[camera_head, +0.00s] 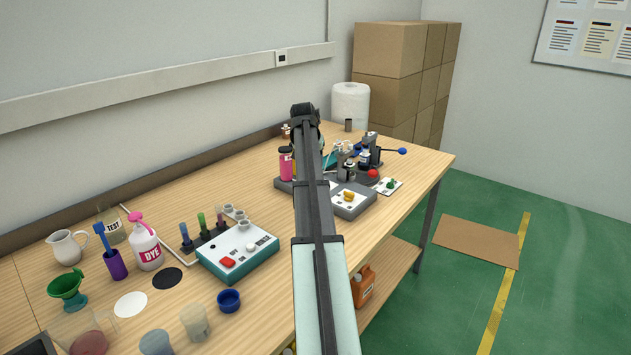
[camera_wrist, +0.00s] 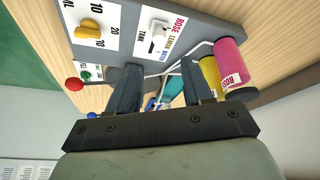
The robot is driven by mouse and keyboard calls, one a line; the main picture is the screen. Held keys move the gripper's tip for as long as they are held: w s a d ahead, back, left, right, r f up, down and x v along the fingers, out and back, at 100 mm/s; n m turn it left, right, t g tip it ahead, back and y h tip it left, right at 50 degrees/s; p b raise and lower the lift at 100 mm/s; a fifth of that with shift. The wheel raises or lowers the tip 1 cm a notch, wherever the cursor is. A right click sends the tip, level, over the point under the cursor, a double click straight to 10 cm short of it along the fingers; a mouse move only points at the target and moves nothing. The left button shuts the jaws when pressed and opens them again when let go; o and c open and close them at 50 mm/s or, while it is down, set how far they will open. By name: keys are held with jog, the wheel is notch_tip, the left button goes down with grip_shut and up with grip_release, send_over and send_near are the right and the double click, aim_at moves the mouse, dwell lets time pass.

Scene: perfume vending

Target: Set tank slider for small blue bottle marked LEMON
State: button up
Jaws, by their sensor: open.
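In the wrist view, the tank slider (camera_wrist: 158,28) is a pale knob on a white plate marked TANK, with ROSE, LEMON and a partly covered third word beside it. I cannot tell surely which word it stands at. My gripper (camera_wrist: 160,68) is open and empty, its two fingers pointing toward the panel, apart from the slider. A pink tank (camera_wrist: 229,62) marked ROSE and a yellow tank (camera_wrist: 209,76) stand to the right. In the head view my arm covers the slider and most of the gripper. I cannot make out a small blue bottle marked LEMON.
A yellow dial (camera_wrist: 88,30) marked ML is left of the slider. The grey panel (camera_head: 352,211) also shows in the head view, with a red-knobbed press (camera_head: 372,173) and blue-knobbed lever (camera_head: 402,151) behind. A white-topped button box (camera_head: 238,246) and cups stand nearer on the table.

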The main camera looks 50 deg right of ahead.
jog(key=x, duration=1)
jog(key=shift+d+f, duration=0.2)
jog(key=shift+f, duration=0.15)
grip_shut()
